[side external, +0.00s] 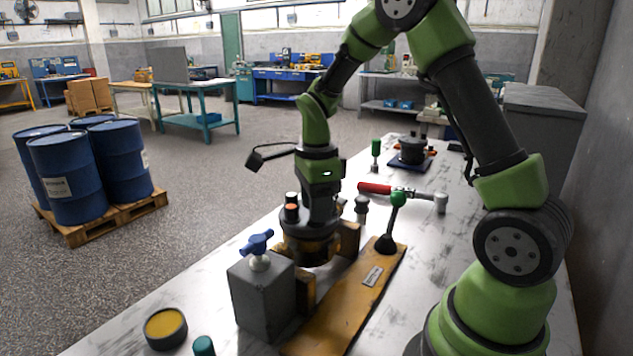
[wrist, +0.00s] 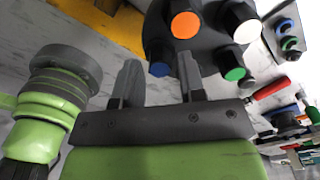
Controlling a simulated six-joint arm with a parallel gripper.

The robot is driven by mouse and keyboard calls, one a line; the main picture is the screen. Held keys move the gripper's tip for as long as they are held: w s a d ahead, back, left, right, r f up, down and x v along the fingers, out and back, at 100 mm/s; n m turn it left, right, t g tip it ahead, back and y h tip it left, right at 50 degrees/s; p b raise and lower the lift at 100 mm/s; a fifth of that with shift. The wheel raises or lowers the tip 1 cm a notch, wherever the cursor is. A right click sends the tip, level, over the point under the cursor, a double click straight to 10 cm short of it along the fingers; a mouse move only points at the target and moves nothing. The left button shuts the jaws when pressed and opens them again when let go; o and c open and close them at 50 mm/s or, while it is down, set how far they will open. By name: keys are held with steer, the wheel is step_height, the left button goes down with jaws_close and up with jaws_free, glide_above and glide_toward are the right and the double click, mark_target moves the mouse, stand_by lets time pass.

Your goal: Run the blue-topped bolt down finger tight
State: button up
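The dark round motor body (side external: 308,248) sits in an ochre fixture in the side view. In the wrist view several bolts stand on the motor: orange-topped (wrist: 186,25), white-topped (wrist: 246,31), green-topped (wrist: 235,73), and the blue-topped bolt (wrist: 160,69). Only a little of the blue top shows, low on the motor's edge and between my fingertips in the picture. My gripper (wrist: 159,66) is open, its two grey fingers apart with a visible gap around the blue top. I cannot tell its depth relative to the bolt. In the side view my wrist hides the blue-topped bolt.
A grey block with a blue T-handle (side external: 257,243) stands front left of the motor. A green-knobbed lever (side external: 397,200) stands on the ochre plate (side external: 345,300). Behind lies a red-handled tool (side external: 400,191). A yellow-topped tin (side external: 165,327) sits at the table's front left.

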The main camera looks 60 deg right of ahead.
steer(key=shift+r, duration=3.5)
steer(key=shift+s+a+r+n, duration=0.15)
steer(key=shift+a+r+n, duration=0.05)
steer(key=shift+r+n, duration=0.15)
steer(key=s+a+r+n+t+y, duration=0.1)
steer(key=s+a+r+n+t, duration=0.2)
steer(key=n, duration=0.7)
steer(key=s+a+r+n+t+y, duration=0.1)
steer(key=s+a+r+n+t, duration=0.3)
steer(key=s+a+n, duration=0.4)
steer(key=s+n, duration=0.3)
steer(key=shift+s+r, duration=0.15)
steer(key=shift+s, duration=0.2)
